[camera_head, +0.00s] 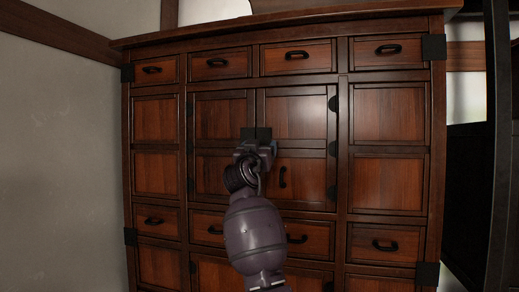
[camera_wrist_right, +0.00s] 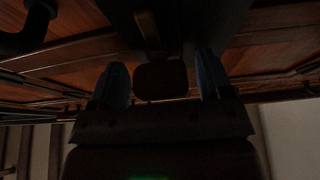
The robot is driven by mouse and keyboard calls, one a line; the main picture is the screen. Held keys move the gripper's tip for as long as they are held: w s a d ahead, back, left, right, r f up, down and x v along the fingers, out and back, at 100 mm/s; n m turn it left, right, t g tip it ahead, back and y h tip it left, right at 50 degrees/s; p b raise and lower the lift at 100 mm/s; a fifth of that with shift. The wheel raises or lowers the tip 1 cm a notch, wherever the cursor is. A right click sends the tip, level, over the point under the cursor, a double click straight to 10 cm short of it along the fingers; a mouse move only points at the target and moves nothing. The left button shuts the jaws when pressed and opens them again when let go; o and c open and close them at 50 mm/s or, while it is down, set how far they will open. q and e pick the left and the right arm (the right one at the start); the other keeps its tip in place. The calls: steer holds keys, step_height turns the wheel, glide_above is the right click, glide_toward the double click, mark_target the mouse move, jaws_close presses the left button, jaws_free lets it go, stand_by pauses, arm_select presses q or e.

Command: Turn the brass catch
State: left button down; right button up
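The brass catch (camera_wrist_right: 148,30) shows in the right wrist view as a short, dull brass bar on a dark plate (camera_wrist_right: 195,25). In the head view my right gripper (camera_head: 257,137) covers the middle of the double doors, and I cannot make out the catch there. My right gripper (camera_wrist_right: 162,72) also shows in the wrist view with its two bluish fingers apart and nothing visibly held between them. The catch appears just past the fingertips, a little left of the middle of the gap. I cannot tell whether a finger touches it. My left gripper is not in view.
A large wooden cabinet (camera_head: 389,113) with several drawers and panels fills the view. Dark hinges (camera_head: 333,103) line the door edge.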

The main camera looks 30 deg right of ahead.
steer(key=c, duration=0.8)
